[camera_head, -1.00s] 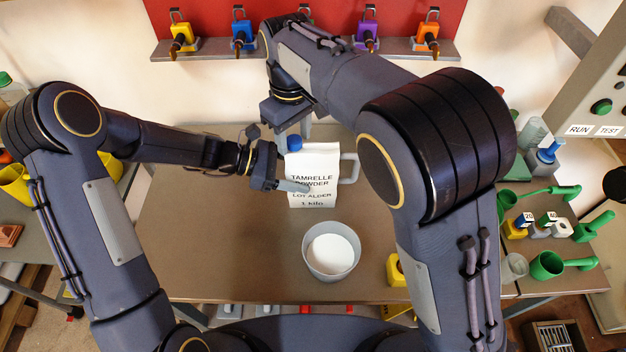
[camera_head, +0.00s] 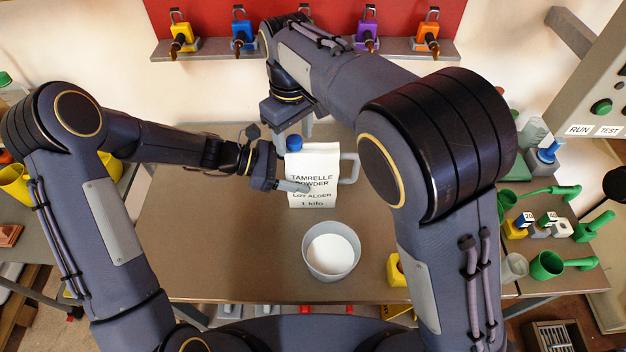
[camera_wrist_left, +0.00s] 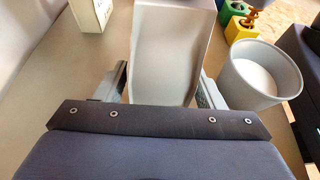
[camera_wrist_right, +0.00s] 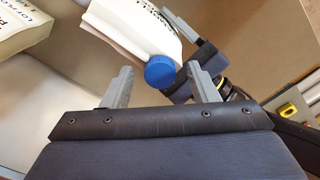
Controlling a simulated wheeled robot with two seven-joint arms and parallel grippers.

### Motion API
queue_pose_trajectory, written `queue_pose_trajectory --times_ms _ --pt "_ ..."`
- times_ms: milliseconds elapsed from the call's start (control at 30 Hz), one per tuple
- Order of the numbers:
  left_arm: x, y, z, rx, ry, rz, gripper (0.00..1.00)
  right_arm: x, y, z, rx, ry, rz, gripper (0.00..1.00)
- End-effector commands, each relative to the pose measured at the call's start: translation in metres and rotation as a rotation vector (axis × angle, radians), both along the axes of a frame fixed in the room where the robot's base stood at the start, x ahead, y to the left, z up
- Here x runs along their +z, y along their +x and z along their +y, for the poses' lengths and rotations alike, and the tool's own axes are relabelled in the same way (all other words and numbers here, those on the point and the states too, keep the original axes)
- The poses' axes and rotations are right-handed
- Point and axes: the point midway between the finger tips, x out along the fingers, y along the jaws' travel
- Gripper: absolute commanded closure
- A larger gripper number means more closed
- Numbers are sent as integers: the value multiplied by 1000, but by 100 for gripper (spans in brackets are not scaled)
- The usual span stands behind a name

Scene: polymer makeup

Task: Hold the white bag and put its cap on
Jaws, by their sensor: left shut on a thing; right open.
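The blue cap (camera_head: 294,143) sits at the bag's top left corner, and also shows in the right wrist view (camera_wrist_right: 160,71). My right gripper (camera_head: 294,129) is open just above the cap. Its fingers (camera_wrist_right: 161,86) are apart, with the cap beyond and between them, not gripped.
A grey bowl of white powder (camera_head: 331,253) stands in front of the bag. A yellow object (camera_head: 396,270) lies to its right. The table's left part is clear.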

Motion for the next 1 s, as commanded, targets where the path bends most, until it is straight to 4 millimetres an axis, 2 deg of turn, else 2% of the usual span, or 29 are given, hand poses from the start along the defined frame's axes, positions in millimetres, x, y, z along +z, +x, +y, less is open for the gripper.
queue_pose_trajectory --times_ms 167,267,700,833,1000 --pt "0 0 0 0 0 0 100 2 0 0 0 1 -1 46" --pt "0 0 0 0 0 0 100 12 0 0 0 2 -1 46" --pt "0 0 0 0 0 0 100 98 1 0 0 3 -3 46" --pt "0 0 0 0 0 0 100 113 1 0 0 1 -2 46" --pt "0 0 0 0 0 0 100 120 0 0 0 0 0 46"
